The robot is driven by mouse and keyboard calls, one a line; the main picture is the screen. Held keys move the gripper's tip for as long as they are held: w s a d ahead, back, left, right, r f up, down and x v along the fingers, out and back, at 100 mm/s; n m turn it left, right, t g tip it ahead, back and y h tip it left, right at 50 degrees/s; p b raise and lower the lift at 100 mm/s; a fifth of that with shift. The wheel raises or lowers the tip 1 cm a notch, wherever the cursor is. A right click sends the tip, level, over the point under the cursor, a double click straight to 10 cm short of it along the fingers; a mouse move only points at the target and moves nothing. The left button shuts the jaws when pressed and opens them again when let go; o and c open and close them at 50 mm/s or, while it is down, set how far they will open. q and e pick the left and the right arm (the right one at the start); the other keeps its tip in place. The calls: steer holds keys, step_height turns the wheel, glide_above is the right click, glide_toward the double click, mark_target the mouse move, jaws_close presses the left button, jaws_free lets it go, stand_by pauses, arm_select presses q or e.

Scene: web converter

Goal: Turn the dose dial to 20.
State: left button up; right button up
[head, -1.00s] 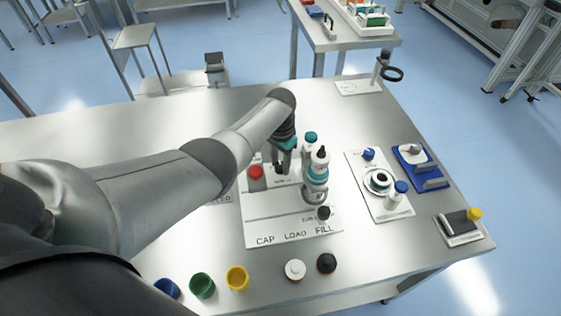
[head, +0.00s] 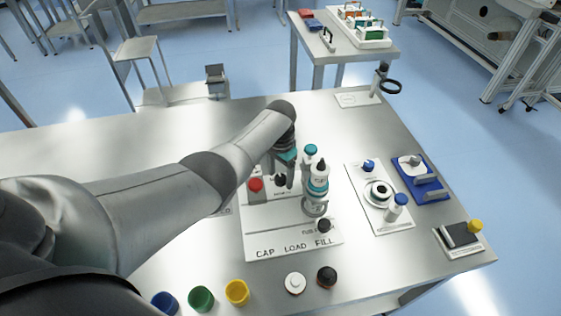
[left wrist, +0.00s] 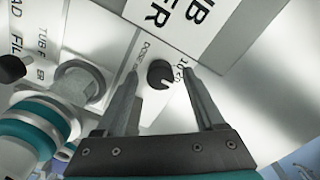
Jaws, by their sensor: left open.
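The dose dial is a small round black knob (left wrist: 160,73) with a white pointer line, on a white panel. The pointer tilts toward the lower right in the left wrist view. Printed numbers, seemingly 10 and 20, sit just right of the knob, partly behind a finger. My left gripper (left wrist: 160,75) is open, with one finger on each side of the knob. I cannot tell if the fingers touch it. In the head view the left gripper (head: 286,182) points down at the white station (head: 262,218), and its fingers partly hide the dial area.
A teal-and-white bottle unit (head: 317,188) stands close right of the gripper. A red button (head: 255,186) is on its left. Blue, green and yellow cups (head: 236,292) and two caps (head: 295,284) lie along the front. A tray with a blue-capped bottle (head: 397,207) stands right.

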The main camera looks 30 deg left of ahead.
mark_target(280, 177)
arm_select(q)
step_height(280, 177, up, 15)
steer(key=p, duration=0.4)
steer(key=shift+p, duration=0.4)
